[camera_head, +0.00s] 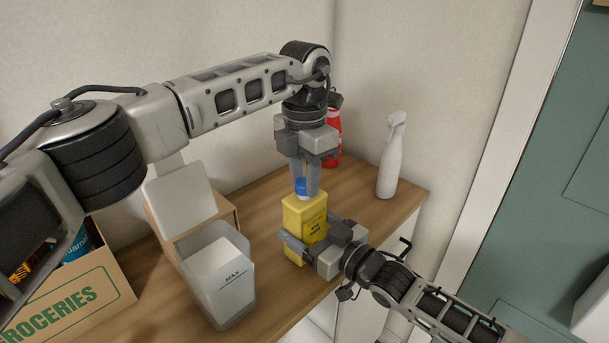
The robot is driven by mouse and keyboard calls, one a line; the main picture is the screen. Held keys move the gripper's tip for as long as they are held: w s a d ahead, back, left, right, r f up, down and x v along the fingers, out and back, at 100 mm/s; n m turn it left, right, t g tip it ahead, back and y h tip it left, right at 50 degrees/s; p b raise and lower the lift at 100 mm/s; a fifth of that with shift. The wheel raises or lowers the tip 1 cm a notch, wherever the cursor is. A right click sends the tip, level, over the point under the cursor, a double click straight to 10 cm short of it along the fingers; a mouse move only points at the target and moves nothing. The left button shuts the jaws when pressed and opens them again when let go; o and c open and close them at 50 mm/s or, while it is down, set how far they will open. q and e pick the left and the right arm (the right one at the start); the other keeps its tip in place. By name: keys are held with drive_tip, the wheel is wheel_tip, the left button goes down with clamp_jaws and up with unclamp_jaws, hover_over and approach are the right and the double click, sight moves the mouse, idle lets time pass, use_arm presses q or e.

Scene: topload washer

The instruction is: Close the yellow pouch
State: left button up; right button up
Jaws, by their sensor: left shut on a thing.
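The yellow pouch (305,215) stands upright near the front edge of the wooden counter. Its blue cap (301,184) is at the top, at the spout. My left gripper (305,186) points straight down from above and is shut on the blue cap, with a finger on each side. My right gripper (297,245) comes in from the lower right. One of its fingers lies across the front of the pouch's lower part. Its other finger is hidden, so I cannot tell whether it grips the pouch.
A clear container marked MAX (222,285) stands left of the pouch. A groceries box (75,300) is at the lower left. A red bottle (333,130) and a white spray bottle (390,165) stand behind. The counter (365,207) is bare right of the pouch.

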use_arm(q)
drive_tip(key=m, duration=0.5)
use_arm(e)
drive_tip(key=shift+f, duration=0.1)
use_arm(q)
drive_tip(key=m, duration=0.5)
drive_tip(key=o, duration=1.1)
drive_tip(key=shift+o, duration=0.2)
wheel_tip(320, 180, up, 12)
